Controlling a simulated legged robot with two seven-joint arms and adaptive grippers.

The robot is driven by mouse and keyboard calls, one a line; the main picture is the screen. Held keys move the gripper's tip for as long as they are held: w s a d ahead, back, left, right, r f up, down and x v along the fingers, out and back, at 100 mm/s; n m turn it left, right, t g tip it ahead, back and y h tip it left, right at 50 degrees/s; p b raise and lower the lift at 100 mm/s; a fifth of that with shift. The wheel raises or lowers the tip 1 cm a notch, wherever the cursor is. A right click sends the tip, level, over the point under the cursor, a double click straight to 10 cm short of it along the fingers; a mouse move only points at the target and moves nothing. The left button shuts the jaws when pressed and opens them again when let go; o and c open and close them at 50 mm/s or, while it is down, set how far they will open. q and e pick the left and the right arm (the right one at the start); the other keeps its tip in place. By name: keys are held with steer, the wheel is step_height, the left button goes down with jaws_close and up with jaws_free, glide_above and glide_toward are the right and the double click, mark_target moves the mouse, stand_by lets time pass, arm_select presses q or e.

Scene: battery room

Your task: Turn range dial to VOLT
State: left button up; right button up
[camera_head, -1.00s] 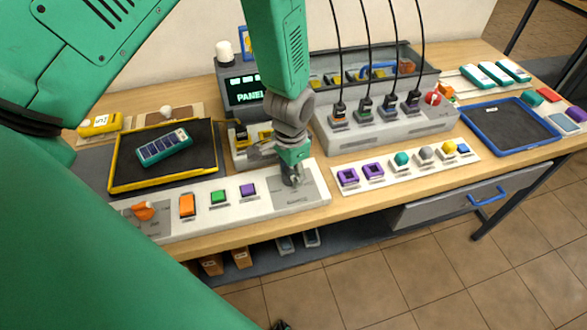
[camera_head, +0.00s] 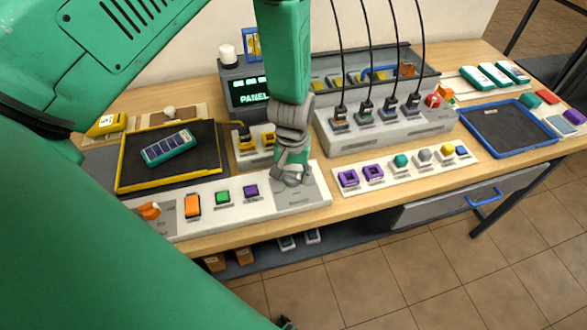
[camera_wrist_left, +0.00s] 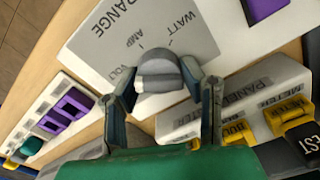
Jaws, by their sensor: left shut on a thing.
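The range dial is a round grey knob (camera_wrist_left: 160,72) with a raised bar, on a grey plate (camera_wrist_left: 95,40) marked RANGE, VOLT, AMP and WATT in the left wrist view. The white end of its bar points to the left, close to the VOLT mark. My left gripper (camera_wrist_left: 165,95) has a finger on each side of the knob and is shut on it. In the head view my left gripper (camera_head: 291,178) is over the right end of the white control panel (camera_head: 230,210) and hides the dial. My right gripper is not in view.
An orange knob (camera_head: 149,211) and orange, green and purple buttons sit left on the same panel. A yellow-rimmed tray (camera_head: 121,180) holds a teal battery pack. A PANEL display (camera_head: 248,93) and a grey cable unit (camera_head: 385,130) stand behind. A strip of shapes (camera_head: 405,165) is to the right.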

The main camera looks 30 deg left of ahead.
mark_target(293, 173)
arm_select(q)
steer(key=shift+s+d+f+n, duration=0.15)
steer(key=shift+s+f+n, duration=0.05)
steer(key=shift+s+n, duration=0.2)
steer(key=o, duration=1.1)
steer(key=shift+o, duration=0.2)
steer(key=shift+w, duration=0.1)
steer(key=shift+w+r, duration=0.1)
steer(key=shift+r, duration=0.15)
steer(key=shift+w+r, duration=0.1)
steer(key=shift+r, duration=0.25)
step_height(293, 173, up, 11)
steer(key=shift+f, duration=0.1)
